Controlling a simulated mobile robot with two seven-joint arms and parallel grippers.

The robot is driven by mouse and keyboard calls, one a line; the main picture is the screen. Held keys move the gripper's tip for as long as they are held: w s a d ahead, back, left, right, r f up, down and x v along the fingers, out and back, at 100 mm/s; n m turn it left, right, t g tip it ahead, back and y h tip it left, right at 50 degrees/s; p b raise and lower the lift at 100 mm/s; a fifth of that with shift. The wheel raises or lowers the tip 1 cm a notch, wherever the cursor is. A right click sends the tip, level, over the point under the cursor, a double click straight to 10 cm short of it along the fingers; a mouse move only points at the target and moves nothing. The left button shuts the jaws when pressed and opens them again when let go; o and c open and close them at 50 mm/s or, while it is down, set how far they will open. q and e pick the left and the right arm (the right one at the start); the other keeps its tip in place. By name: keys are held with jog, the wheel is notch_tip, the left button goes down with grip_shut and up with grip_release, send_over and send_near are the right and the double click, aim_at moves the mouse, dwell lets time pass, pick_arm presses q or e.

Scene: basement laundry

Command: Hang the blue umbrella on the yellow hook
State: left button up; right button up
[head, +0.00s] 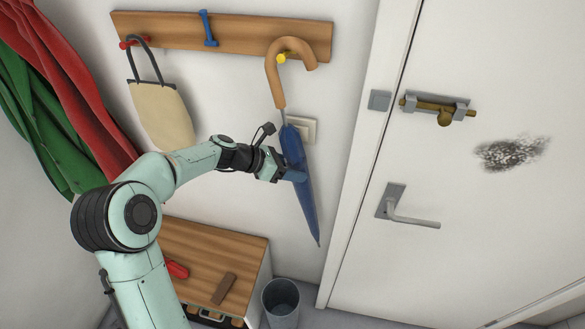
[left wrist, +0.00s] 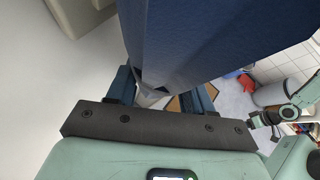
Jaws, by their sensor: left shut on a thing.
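The blue umbrella (head: 296,165) hangs point down, slightly tilted, against the wall in the head view. Its wooden crook handle (head: 274,85) curves over the yellow hook (head: 282,58), which shows inside the bend; I cannot tell whether the crook bears on it. My left gripper (head: 292,175) is shut on the umbrella's blue canopy, about midway down. In the left wrist view the canopy (left wrist: 210,35) fills the top, between the fingers. What seems to be my right gripper (left wrist: 258,120) shows small at the right there; its jaws are unclear.
The wooden rail (head: 240,38) also bears a blue hook (head: 207,28) and a red hook with a beige bag (head: 162,115). Red and green coats hang at the left. Below are a wooden-topped cabinet (head: 205,262) and a grey bin (head: 281,300). A white door (head: 470,220) stands right.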

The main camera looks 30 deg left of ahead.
pick_arm(q)
jog(key=o, duration=1.5)
jog(key=shift+f, duration=0.15)
jog(key=shift+c, duration=0.2)
